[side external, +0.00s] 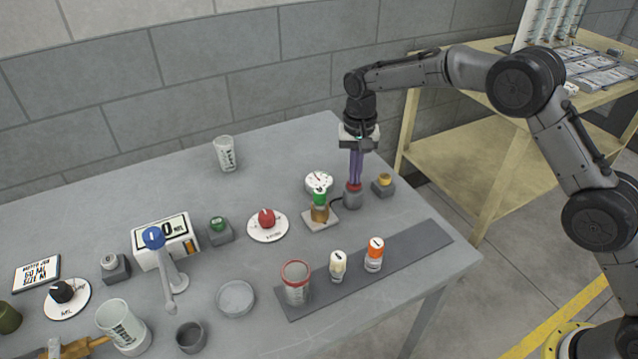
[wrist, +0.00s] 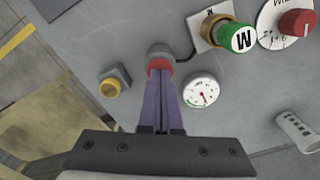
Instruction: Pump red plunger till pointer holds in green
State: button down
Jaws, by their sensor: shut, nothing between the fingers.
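The red plunger (side external: 353,187) sits on a small round grey pump body (side external: 353,200) at the right rear of the table. In the wrist view the plunger (wrist: 159,64) shows as a red band just beyond my fingertips. My gripper (side external: 355,180) points straight down over it, its purple fingers shut together with nothing between them. The fingertips (wrist: 160,76) are at the plunger's top; I cannot tell whether they press it. The white dial gauge (wrist: 202,91) stands beside the pump and also shows in the side view (side external: 317,180).
A green-capped brass valve (side external: 320,205) on a white plate and a yellow button (side external: 384,181) flank the pump. A red knob (side external: 267,219) on a white dial is further left. Orange and white capped bottles and a red-rimmed cup stand on a dark strip (side external: 415,250) in front.

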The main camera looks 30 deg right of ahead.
jog(key=shift+f, duration=0.1)
notch_tip(320, 180, up, 8)
jog(key=shift+f, duration=0.2)
dwell(0.8)
dwell(1.3)
jog(key=s+d+r+t, duration=0.25)
jog(key=s+r, duration=0.25)
jog(key=r, duration=0.4)
jog(key=s+d+r+t, duration=0.1)
jog(key=s+d+r, duration=0.35)
jog(key=r, duration=0.55)
jog(key=s+d+r+t, duration=0.1)
jog(key=s+d+r, duration=0.2)
jog(key=s, duration=0.9)
jog(key=s+d+f+n, duration=0.1)
jog(key=s+f+n, duration=0.2)
jog(key=s+f, duration=0.3)
jog(key=s+d+f+n+t, duration=0.1)
jog(key=s+f+n, duration=0.2)
jog(key=s+f, duration=0.3)
jog(key=s, duration=0.5)
jog(key=shift+s, duration=0.3)
